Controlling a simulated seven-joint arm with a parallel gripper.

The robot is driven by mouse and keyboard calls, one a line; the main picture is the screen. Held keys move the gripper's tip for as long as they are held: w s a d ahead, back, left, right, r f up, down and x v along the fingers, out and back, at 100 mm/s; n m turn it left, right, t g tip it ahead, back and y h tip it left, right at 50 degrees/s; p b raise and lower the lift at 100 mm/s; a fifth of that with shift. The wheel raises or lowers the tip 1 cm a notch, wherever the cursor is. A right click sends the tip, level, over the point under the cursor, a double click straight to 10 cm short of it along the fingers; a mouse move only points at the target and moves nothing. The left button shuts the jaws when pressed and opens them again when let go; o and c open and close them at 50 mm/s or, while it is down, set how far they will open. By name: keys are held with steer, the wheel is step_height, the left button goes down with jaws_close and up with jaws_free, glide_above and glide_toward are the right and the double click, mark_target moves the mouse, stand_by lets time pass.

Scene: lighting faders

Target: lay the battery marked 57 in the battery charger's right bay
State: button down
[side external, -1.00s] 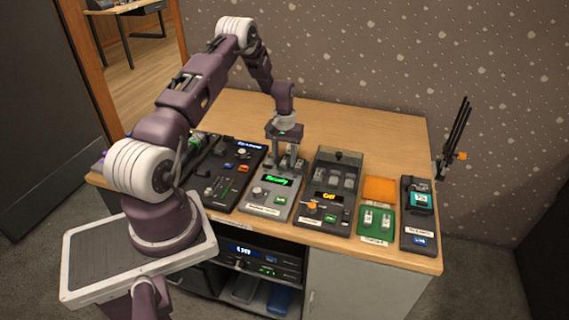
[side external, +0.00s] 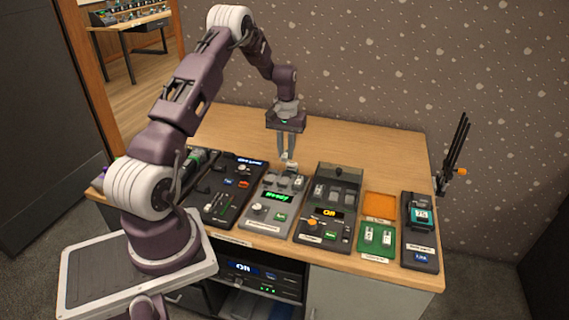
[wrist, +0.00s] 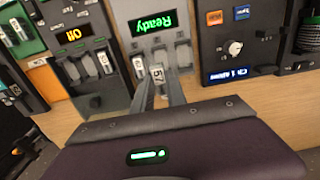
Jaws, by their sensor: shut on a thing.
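My gripper (side external: 287,158) is shut on a small pale battery marked 57 (wrist: 157,74), which also shows at the fingertips in the side view (side external: 291,166). It holds the battery above the back part of a grey unit (side external: 256,226) whose green display reads Ready. In the wrist view this grey unit (wrist: 121,10) has several slots with pale pieces along its back edge, partly behind the fingers. The labels are too small to tell which unit is the battery charger.
A dark unit with a raised back (side external: 340,171) stands just right of the grey one. Further right are an orange pad (side external: 379,206), a green holder (side external: 366,248) with two white pieces, and a dark unit with a teal block (side external: 421,214). A fader console (side external: 226,205) stands left. The table behind is clear.

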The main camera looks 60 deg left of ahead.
steer(key=w+d+f, duration=0.2)
steer(key=w+d, duration=0.5)
glide_toward(350, 201)
steer(key=shift+s+a, duration=0.15)
steer(key=shift+a, duration=0.3)
steer(key=shift+d+f, duration=0.15)
steer(key=shift+d, duration=0.15)
steer(key=shift+f, duration=2.55)
steer(key=shift+f, duration=0.55)
steer(key=c, duration=1.3)
jaws_free()
steer(key=shift+o, duration=0.2)
steer(key=shift+d, duration=0.1)
steer(key=shift+w, duration=0.2)
